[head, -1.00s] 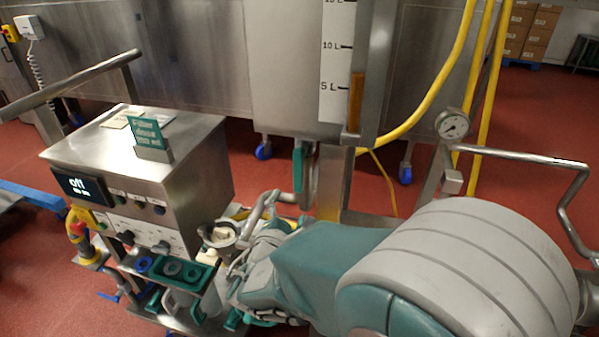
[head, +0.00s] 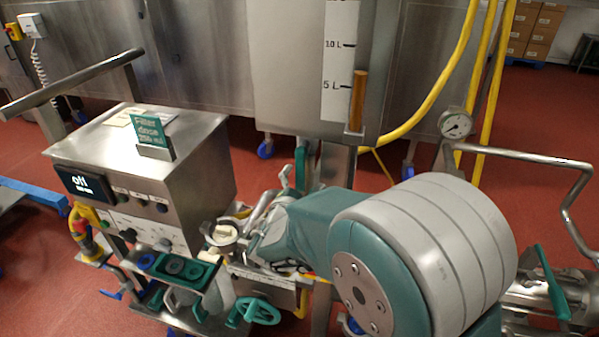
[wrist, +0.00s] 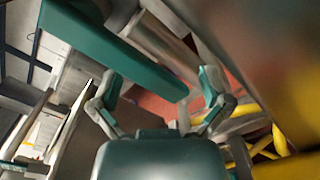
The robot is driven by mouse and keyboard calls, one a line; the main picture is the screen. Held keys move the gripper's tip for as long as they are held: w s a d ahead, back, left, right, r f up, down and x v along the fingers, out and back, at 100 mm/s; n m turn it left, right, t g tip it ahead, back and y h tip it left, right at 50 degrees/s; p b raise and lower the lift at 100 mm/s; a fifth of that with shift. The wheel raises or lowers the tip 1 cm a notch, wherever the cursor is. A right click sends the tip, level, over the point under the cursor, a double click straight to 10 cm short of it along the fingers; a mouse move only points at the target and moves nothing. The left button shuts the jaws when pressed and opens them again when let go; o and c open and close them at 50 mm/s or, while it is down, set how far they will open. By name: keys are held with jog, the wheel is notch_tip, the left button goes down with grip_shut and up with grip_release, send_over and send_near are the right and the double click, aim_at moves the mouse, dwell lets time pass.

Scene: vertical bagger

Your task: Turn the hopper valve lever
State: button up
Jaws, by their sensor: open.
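The hopper valve lever, a long flat teal bar (wrist: 115,50), crosses the upper left of the wrist view. Its near end lies ahead of the space between my fingers. In the head view the teal lever (head: 300,165) stands roughly upright under the steel hopper (head: 285,90), partly hidden. My gripper (wrist: 160,82) is open and empty, its two fingers spread with teal pads. I see no contact with the lever. In the head view my forearm and wrist cover much of my gripper.
A steel control box (head: 150,165) with an "off" display stands at left. A small funnel cup (head: 222,235) and a green handwheel (head: 258,310) are close to my wrist. A bent steel rail (head: 520,156) stands farther right.

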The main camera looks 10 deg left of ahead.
jog(key=shift+a, duration=0.1)
jog(key=shift+a+r, duration=0.25)
jog(key=shift+a, duration=0.35)
jog(key=shift+w+a+r, duration=0.15)
jog(key=shift+a, duration=0.6)
jog(key=shift+a+r, duration=0.4)
jog(key=shift+a, duration=0.2)
jog(key=shift+w+r, duration=0.1)
